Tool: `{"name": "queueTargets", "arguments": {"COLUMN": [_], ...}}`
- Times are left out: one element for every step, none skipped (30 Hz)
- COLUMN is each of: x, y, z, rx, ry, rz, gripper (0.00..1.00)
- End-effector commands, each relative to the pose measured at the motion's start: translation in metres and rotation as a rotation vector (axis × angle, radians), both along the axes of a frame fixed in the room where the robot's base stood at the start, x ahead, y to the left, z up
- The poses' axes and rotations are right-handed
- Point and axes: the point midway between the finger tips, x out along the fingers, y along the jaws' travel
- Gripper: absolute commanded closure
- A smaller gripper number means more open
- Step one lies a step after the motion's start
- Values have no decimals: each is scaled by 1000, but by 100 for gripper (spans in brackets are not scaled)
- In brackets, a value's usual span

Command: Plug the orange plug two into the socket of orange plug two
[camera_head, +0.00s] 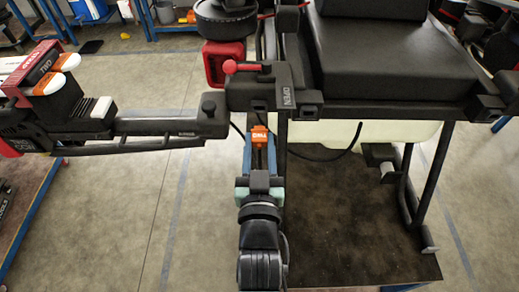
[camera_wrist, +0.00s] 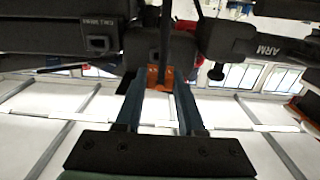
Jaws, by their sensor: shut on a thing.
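The orange plug (camera_head: 259,135), marked TWO, is held between the tips of my gripper's blue fingers (camera_head: 260,146), just below the dark drone frame. My gripper is shut on it. In the wrist view the orange plug (camera_wrist: 153,77) sits between the blue fingers (camera_wrist: 160,88), close under a dark block (camera_wrist: 147,45) of the drone. A black cable runs near the plug. I cannot make out its socket, and I cannot tell whether the plug touches the drone.
A black box (camera_head: 392,55) and a pale tank (camera_head: 370,133) are at the upper right. The drone stands on a dark table (camera_head: 365,215). Open floor (camera_head: 130,215) lies left of my arm.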

Motion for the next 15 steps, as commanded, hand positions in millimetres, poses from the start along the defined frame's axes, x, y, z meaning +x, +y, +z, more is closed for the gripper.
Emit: {"name": "queueTargets", "arguments": {"x": [6, 9, 13, 16, 19, 22, 25, 27, 30, 32, 33, 35, 37, 38, 39], "y": [0, 0, 0, 0, 0, 0, 0, 0, 0, 0, 0, 0, 0, 0, 0], "z": [0, 0, 0, 0, 0, 0, -1, 0, 0, 0, 0, 0, 0, 0, 0], "rx": [0, -1, -1, 0, 0, 0, 1, 1, 1, 1, 1, 1, 1, 1, 1], "ry": [-3, -2, -2, -2, -2, -2, -2, -2, -3, -2, -1, 0, 0, 0, 0], "rz": [0, 0, 0, 0, 0, 0, 0, 0, 0, 0, 0, 0, 0, -1, -1], "gripper": [100, 100, 100, 100, 100, 100, 100, 100, 100, 100, 100, 100, 100, 100, 100]}}
